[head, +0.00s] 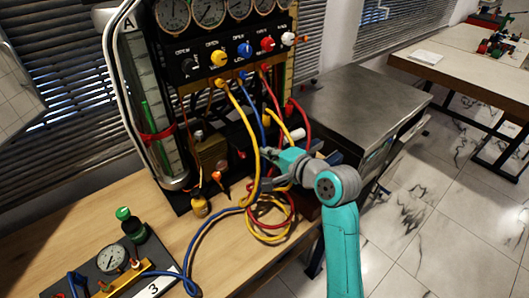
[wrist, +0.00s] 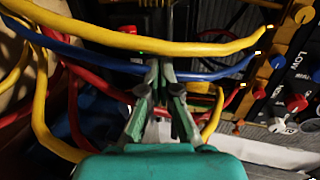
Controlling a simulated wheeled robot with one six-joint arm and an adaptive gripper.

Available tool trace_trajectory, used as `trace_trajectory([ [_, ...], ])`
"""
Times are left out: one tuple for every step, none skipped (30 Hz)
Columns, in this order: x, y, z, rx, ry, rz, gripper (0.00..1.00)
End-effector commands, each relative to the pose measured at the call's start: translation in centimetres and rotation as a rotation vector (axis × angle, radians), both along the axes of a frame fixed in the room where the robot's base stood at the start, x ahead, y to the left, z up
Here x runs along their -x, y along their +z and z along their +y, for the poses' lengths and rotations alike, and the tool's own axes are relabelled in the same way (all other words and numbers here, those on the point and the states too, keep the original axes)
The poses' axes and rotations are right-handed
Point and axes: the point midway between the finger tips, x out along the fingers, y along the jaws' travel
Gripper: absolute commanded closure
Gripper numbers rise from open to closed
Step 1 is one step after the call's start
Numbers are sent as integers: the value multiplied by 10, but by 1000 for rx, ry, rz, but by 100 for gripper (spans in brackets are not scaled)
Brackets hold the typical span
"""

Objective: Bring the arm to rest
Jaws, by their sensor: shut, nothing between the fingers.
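My gripper (head: 268,172) is at the end of my teal arm, beside the hoses in front of the gauge rig. In the wrist view my gripper (wrist: 163,75) is shut with nothing between its fingers. A yellow hose (wrist: 140,38) crosses just beyond or over the fingertips there. A blue hose (wrist: 95,60) and a red hose (wrist: 98,80) pass close behind. I cannot tell whether the fingers touch any hose. The gauge rig (head: 183,73) stands upright behind, with several dials, knobs and a glass tube column (head: 152,110).
A wooden bench (head: 225,262) carries the rig and a small gauge manifold (head: 112,258) marked 3. Looped hoses (head: 270,228) lie near the bench's right edge. A grey metal cabinet (head: 355,98) stands close behind my arm. The marble floor (head: 435,225) at right is clear.

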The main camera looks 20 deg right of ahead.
Motion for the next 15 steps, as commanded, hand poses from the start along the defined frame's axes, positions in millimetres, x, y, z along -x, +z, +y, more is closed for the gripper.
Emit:
trace_trajectory([
  [0,0,0,0,0,0,100],
  [0,0,0,0,0,0,100],
  [0,0,0,0,0,0,100],
  [0,0,0,0,0,0,100],
  [0,0,0,0,0,0,100],
  [0,0,0,0,0,0,100],
  [0,0,0,0,0,0,100],
  [0,0,0,0,0,0,100],
  [0,0,0,0,0,0,100],
  [0,0,0,0,0,0,100],
  [0,0,0,0,0,0,100],
  [0,-1,0,0,0,0,100],
  [1,-2,0,2,0,-1,100],
  [2,-4,0,4,-1,0,100],
  [3,-7,1,9,-3,-2,100],
])
